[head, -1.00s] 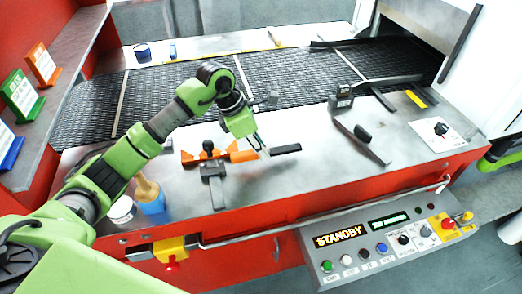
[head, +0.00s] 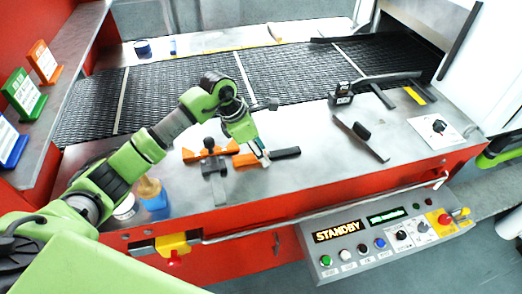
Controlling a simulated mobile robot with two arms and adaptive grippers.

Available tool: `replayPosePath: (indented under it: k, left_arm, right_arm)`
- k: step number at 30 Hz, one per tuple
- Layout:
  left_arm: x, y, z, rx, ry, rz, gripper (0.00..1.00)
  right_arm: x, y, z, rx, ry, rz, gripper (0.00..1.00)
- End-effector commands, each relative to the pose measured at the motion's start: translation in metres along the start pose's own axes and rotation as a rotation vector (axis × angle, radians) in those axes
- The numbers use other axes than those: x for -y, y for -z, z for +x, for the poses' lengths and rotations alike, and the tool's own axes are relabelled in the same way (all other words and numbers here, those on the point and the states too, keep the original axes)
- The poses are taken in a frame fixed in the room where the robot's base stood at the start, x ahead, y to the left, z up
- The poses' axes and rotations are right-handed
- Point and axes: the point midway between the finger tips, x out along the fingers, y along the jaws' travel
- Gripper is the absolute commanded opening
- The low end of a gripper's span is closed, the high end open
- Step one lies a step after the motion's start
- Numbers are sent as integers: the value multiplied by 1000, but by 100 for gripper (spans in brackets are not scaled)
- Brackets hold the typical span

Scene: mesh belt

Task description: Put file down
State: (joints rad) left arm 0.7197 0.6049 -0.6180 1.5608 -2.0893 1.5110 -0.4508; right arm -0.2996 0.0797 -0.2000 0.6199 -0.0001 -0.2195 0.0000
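The file is a dark bar (head: 285,153) with what looks like an orange handle (head: 244,160) on its left side. It lies level, at or just above the grey metal worktop (head: 320,175); I cannot tell whether it touches. My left gripper (head: 262,157) points down at the middle of the file and appears closed around it. The fingers hide that part of the file. My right gripper is not in view.
An orange and grey clamp-like tool (head: 213,170) lies just left of the file. A dark long-handled tool (head: 362,140) and a small black device (head: 341,95) are to the right. The black mesh belt (head: 200,95) runs behind. Worktop in front of the file is clear.

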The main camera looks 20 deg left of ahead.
Motion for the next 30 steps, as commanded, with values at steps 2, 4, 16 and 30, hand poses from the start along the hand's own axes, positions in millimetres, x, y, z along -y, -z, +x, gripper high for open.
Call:
replayPosePath:
  k: [2,4,16,30]
  left_arm:
    - [0,-2,-5,0,0,0,37]
    - [-2,-1,-10,1,-4,1,37]
    - [-2,0,-93,2,-5,1,37]
    - [0,-1,-123,0,0,0,37]
  right_arm:
    - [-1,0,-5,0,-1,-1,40]
    - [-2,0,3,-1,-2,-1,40]
    - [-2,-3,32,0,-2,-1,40]
    - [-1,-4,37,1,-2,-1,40]
